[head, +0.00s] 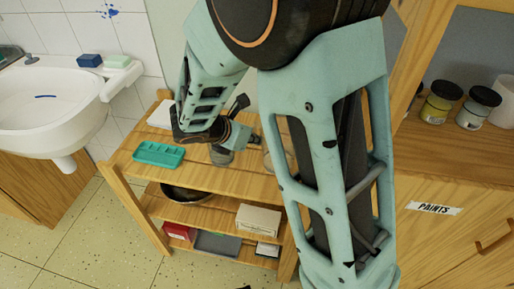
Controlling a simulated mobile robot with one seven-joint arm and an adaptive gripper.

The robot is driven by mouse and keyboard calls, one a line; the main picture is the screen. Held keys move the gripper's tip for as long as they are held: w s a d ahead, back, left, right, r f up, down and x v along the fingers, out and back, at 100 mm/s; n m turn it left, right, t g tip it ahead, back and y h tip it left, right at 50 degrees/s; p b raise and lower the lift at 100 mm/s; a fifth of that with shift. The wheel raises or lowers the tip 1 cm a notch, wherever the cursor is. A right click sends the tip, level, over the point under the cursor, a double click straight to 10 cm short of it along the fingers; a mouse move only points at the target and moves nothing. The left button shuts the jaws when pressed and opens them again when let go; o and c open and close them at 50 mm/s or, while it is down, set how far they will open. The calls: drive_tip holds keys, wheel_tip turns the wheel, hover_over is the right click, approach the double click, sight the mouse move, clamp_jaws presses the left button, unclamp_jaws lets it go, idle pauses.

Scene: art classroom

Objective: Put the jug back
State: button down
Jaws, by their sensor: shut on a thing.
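My gripper (228,143) is over the top shelf of the wooden rack (196,170), partly hidden by my own arm. It is shut on a small grey vessel that looks like the jug (222,156). The jug shows just below the gripper, close to the shelf top. Its upper part and handle are hidden, and I cannot tell whether its base touches the wood.
A teal tray (158,154) lies left of the jug. Another vessel is partly hidden behind my arm. Lower shelves hold a dark pan (186,192), a pale box (258,220) and a grey tray (217,243). A sink (50,95) is left, a paints cabinet (450,190) right.

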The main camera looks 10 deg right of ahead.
drive_tip(key=f, duration=0.1)
drive_tip(key=f+b, duration=0.1)
drive_tip(key=d+f, duration=0.1)
drive_tip(key=f, duration=0.1)
drive_tip(key=shift+w+d+f+b, duration=0.1)
drive_tip(key=shift+w+b, duration=0.3)
drive_tip(key=shift+f, duration=0.2)
drive_tip(key=shift+f, duration=0.1)
drive_tip(key=c, duration=2.1)
unclamp_jaws()
drive_tip(key=shift+r, duration=0.2)
drive_tip(key=p+v, duration=0.4)
drive_tip(key=v, duration=0.8)
